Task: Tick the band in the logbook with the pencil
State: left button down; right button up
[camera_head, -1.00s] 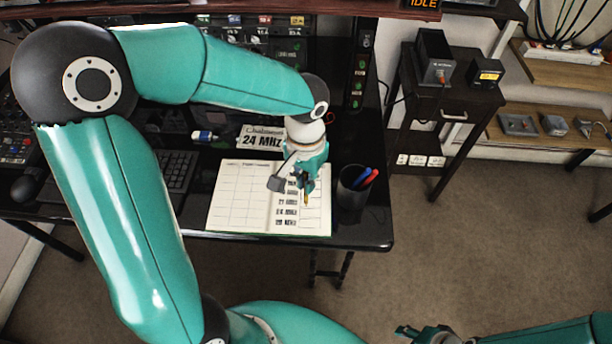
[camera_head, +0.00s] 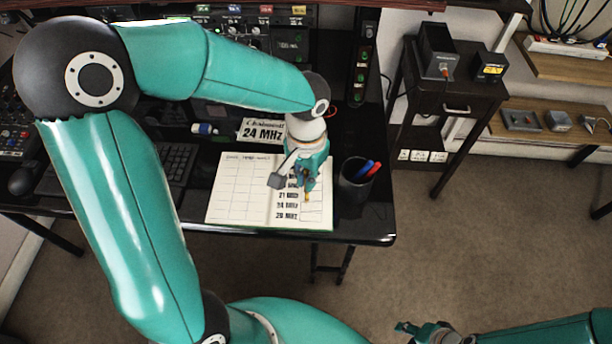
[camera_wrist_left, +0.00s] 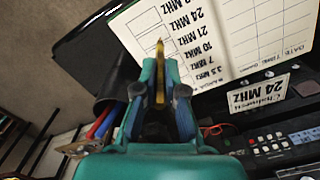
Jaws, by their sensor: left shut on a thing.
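The open logbook (camera_head: 240,190) lies on the dark desk. Its right page lists bands, with 21, 24 and 28 MHz readable in the head view; the wrist view (camera_wrist_left: 240,40) shows the list upside down, beside a column of boxes. My left gripper (camera_head: 306,188) is over the right page, shut on the yellow pencil (camera_wrist_left: 160,65). The pencil point is over the page near the band rows; I cannot tell whether it touches the paper. A card (camera_head: 262,132) behind the logbook reads 24 MHz. My right gripper (camera_head: 408,328) is at the bottom right, away from the desk.
A black pen cup (camera_head: 352,190) with red and blue pens stands just right of the logbook. A keyboard (camera_head: 175,165) lies to the left. Radio gear (camera_head: 265,40) fills the back of the desk. A side table (camera_head: 455,95) stands to the right.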

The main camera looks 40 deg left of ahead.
pick_arm(q)
jog(key=shift+f+b, duration=0.4)
jog(key=shift+f, duration=0.05)
dwell(0.9)
jog(key=shift+s+d+b, duration=0.2)
jog(key=shift+d+b, duration=0.15)
jog(key=shift+d, duration=0.25)
dwell(0.3)
jog(key=shift+w+d, duration=0.25)
jog(key=shift+w, duration=0.35)
jog(key=shift+w+d, duration=0.2)
jog(key=shift+w, duration=0.35)
dwell(0.5)
jog(key=shift+r, duration=0.1)
notch_tip(320, 180, up, 6)
jog(key=p, duration=0.4)
dwell(0.5)
